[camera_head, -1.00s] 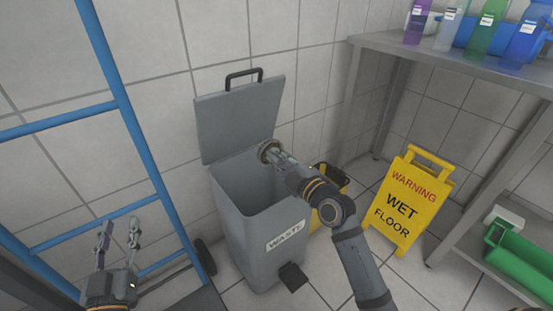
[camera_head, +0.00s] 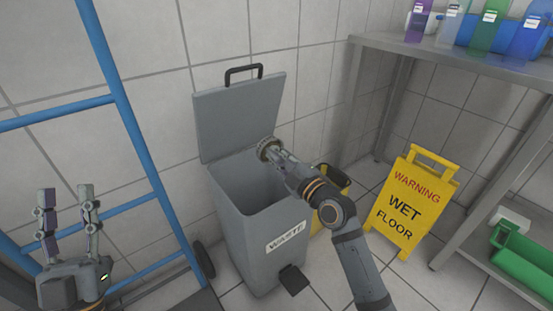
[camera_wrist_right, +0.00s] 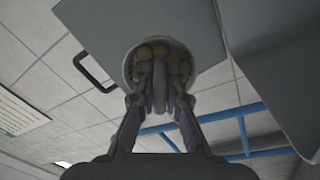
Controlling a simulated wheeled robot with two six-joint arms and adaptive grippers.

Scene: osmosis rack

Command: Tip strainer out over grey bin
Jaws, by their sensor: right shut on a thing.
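The grey bin (camera_head: 265,245) labelled WASTE stands against the tiled wall with its lid (camera_head: 238,115) up. My right gripper (camera_head: 279,155) is over the right rear part of the bin's opening. It is shut on the handle of the small round strainer (camera_head: 267,148). In the right wrist view the strainer (camera_wrist_right: 129,66) is beyond the fingertips (camera_wrist_right: 160,95), with dull brownish round shapes in it; the bin lid (camera_wrist_right: 95,20) is behind. The strainer's exact tilt is hard to tell. My left gripper (camera_head: 66,205) is open and empty at the lower left.
A blue ladder-like frame (camera_head: 135,140) stands left of the bin. A yellow bucket (camera_head: 330,180) is behind my right arm. A yellow wet floor sign (camera_head: 410,205) stands to the right, beside a metal rack (camera_head: 450,75) with bottles on top.

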